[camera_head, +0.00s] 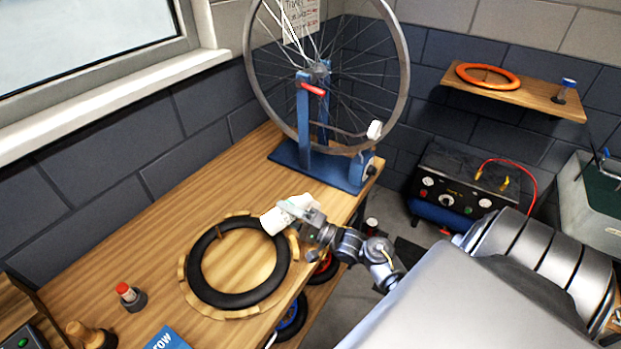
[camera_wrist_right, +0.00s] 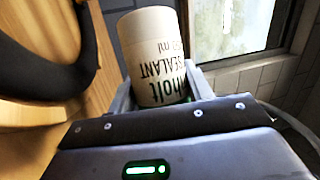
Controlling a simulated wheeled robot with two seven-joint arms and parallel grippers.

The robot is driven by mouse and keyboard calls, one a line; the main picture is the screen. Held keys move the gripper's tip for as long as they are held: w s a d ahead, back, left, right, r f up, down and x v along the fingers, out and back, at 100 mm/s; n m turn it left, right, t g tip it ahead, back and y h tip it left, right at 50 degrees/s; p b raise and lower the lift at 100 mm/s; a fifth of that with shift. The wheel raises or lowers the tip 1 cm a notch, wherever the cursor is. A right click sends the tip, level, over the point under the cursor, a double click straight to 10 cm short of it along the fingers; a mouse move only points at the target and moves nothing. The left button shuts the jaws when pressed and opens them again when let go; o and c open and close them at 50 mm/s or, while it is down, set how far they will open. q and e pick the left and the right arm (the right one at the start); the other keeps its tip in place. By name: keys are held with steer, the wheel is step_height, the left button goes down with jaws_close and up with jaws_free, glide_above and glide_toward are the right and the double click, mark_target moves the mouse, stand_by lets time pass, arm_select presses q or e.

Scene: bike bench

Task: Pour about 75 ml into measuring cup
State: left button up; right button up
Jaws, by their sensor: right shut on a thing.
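My right gripper (camera_head: 290,211) is shut on a white sealant bottle (camera_head: 275,221) at the right edge of the wooden bench. In the head view the bottle is tilted over, beside the black tyre. In the right wrist view the bottle (camera_wrist_right: 157,60) sits between the two fingers, and its printed label, with the word SEALANT, reads upside down. Its mouth is hidden, and I see no liquid coming out. I cannot make out the measuring cup in either view. My left gripper is not in view.
The black tyre (camera_head: 198,279) lies on a round wooden stand on the bench (camera_head: 108,245). A blue truing stand (camera_head: 304,125) with a spoked wheel (camera_head: 398,100) stands behind. A red-capped bottle (camera_head: 130,296) and a blue box (camera_head: 167,340) are at the front left.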

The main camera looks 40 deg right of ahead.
steer(key=shift+w+m, duration=0.1)
steer(key=shift+m, duration=0.2)
stand_by(0.7)
steer(key=shift+s+d+m, duration=0.1)
steer(key=shift+s+m, duration=0.1)
steer(key=shift+m, duration=0.1)
steer(key=shift+w+d+f+m+t+p, duration=0.1)
steer(key=shift+w+d+m+t+p, duration=0.1)
steer(key=shift+m+t+p, duration=0.25)
stand_by(0.7)
steer(key=n+b, duration=0.1)
steer(key=f+n+g+b, duration=0.1)
steer(key=n, duration=0.1)
steer(key=shift+a+b, duration=0.3)
steer(key=shift+r+g, duration=0.25)
steer(key=f+n+b, duration=0.1)
steer(key=f+n+g+b, duration=0.1)
steer(key=b, duration=0.1)
steer(key=shift+a+n, duration=0.25)
steer(key=shift+a, duration=0.05)
steer(key=shift+r+n+p, duration=0.4)
steer(key=shift+r+p, duration=0.5)
steer(key=shift+r+n+g+p, duration=0.4)
steer(key=shift+r+g+p, duration=0.1)
steer(key=shift+p, duration=0.3)
